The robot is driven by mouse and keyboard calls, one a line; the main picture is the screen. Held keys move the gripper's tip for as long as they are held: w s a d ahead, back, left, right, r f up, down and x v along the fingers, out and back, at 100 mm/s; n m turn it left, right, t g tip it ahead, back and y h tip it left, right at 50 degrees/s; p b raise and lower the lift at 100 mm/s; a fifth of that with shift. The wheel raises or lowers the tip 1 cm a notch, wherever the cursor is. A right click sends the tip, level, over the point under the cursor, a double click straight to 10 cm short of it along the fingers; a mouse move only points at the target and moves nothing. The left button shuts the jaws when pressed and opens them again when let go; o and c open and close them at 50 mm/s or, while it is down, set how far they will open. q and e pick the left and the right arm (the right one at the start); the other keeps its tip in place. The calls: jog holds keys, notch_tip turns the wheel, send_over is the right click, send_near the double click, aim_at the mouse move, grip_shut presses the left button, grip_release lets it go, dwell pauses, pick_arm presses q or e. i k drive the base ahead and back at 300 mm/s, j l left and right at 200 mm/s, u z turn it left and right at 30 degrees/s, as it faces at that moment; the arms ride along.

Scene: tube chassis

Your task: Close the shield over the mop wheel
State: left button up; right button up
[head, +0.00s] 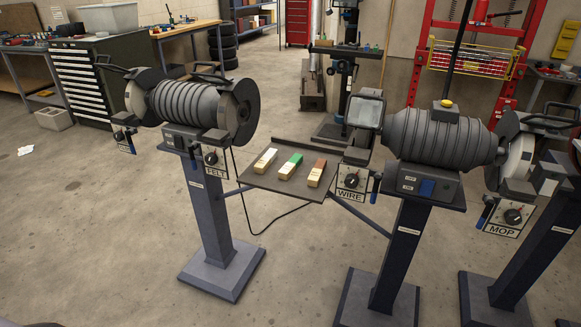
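The mop wheel (520,157) is a pale disc at the right edge of the head view, on the right end of the ribbed grey grinder. A sign reading MOP (501,231), with a dial above it, hangs below the wheel. A dark shield frame with a handle (548,121) stands out above and to the right of the wheel. The wheel's pale face shows below it. The shield's far side runs toward the picture edge, and its exact angle is hard to tell. Neither of my grippers is in view.
The ribbed grinder motor (437,138) stands on a pedestal (401,255), with the WIRE station beside it. A tray (262,180) with several coloured bars sits between it and the FELT grinder (195,101). Another pedestal (540,240) stands at right. The floor in front is mostly clear.

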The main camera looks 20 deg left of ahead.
aim_at(575, 122)
jog(key=i+l, duration=0.2)
jog(key=i+l+u, duration=0.15)
jog(key=l, duration=0.25)
jog(key=i+l, duration=0.25)
jog(key=i+l+u, duration=0.15)
jog(key=l, duration=0.25)
jog(key=i+l, duration=0.25)
jog(key=i+l+u, duration=0.1)
jog(key=l, duration=0.35)
jog(key=i+l+u, duration=0.1)
jog(key=i+l, duration=0.15)
jog(key=l, duration=0.15)
